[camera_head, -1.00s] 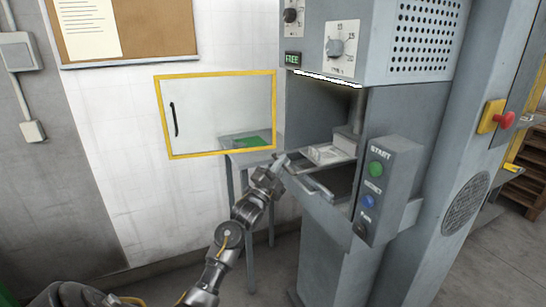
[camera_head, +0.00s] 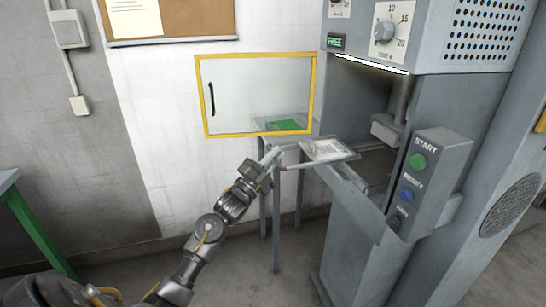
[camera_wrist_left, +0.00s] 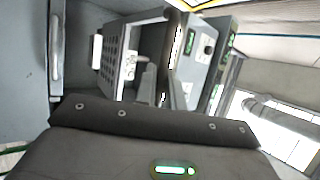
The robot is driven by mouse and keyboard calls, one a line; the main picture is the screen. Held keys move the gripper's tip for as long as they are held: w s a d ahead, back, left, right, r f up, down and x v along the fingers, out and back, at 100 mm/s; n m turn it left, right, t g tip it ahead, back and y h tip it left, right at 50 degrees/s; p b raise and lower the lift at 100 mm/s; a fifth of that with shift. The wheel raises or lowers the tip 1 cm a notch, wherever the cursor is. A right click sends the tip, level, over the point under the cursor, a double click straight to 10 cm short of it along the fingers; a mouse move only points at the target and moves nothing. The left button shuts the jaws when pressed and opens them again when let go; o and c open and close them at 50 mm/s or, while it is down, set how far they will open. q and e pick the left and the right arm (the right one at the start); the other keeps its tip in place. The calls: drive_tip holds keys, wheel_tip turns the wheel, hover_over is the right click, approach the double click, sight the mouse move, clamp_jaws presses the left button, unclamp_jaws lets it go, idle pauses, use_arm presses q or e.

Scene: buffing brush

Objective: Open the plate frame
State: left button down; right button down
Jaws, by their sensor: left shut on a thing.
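The plate frame (camera_head: 328,151) is a flat grey tray with a pale plate on it. It sticks out to the left from the opening of the grey press (camera_head: 358,95), over a rail at the press's front. My left gripper (camera_head: 271,157) is at the frame's left end and is shut on its handle; the fingertips are small in the head view. In the left wrist view a dark bar (camera_wrist_left: 170,50) stands upright close in front of my gripper, with the press parts behind it. My right gripper is not in view.
A clear door with a yellow rim (camera_head: 257,134) stands open left of the press. Behind it is a small grey table with a green pad (camera_head: 286,125). A control box (camera_head: 430,175) with buttons juts from the press's front right. A green-legged table (camera_head: 35,225) is at far left.

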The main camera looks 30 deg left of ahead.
use_arm(q)
drive_tip(key=c, duration=1.5)
unclamp_jaws()
